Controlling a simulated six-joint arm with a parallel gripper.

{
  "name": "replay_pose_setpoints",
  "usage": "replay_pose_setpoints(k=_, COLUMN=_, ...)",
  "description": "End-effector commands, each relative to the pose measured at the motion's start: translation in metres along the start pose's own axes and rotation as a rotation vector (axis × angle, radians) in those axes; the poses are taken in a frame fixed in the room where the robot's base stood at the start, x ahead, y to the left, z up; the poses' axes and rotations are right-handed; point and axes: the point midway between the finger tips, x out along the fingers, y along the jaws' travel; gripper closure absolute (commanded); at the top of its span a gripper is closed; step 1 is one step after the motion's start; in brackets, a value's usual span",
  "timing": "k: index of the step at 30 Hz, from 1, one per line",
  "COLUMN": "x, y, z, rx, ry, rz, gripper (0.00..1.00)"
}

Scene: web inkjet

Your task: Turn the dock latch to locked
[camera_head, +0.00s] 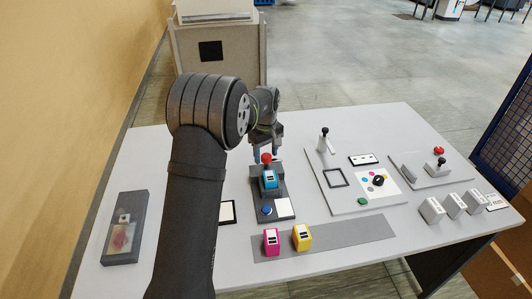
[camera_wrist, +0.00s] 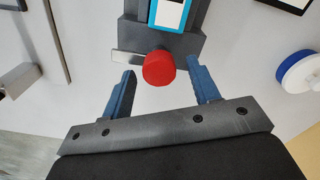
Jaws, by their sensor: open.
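The dock (camera_head: 283,188) is a dark grey block on the table with a cyan cartridge (camera_head: 270,179) seated in it. Its latch has a round red knob (camera_head: 266,158) at the dock's far end, and the knob shows large in the wrist view (camera_wrist: 158,68). A pale metal bar (camera_wrist: 128,57) extends left from beside the knob. My gripper (camera_head: 268,150) is open at the knob, with blue fingers. In the wrist view the gripper (camera_wrist: 162,88) has one finger on each side of the knob, with visible gaps. The fingers hold nothing.
Magenta (camera_head: 271,242) and yellow (camera_head: 302,238) cartridges stand on a grey strip (camera_head: 355,233). A panel with a black-knobbed lever (camera_head: 324,140) stands right. A grey tray (camera_head: 121,250) lies left.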

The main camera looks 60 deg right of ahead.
Motion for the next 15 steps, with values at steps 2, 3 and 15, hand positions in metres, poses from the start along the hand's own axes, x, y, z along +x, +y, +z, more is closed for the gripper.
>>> replay_pose_setpoints(k=2, x=0.0, y=0.0, z=0.0, rx=0.0, ry=0.0, rz=0.0, gripper=0.45)
replay_pose_setpoints(k=3, x=0.0, y=0.0, z=0.0, rx=0.0, ry=0.0, rz=0.0, gripper=0.45)
replay_pose_setpoints(k=15, x=-0.0005, y=0.0, z=-0.0001, rx=0.002, ry=0.0, rz=0.0, gripper=0.89)
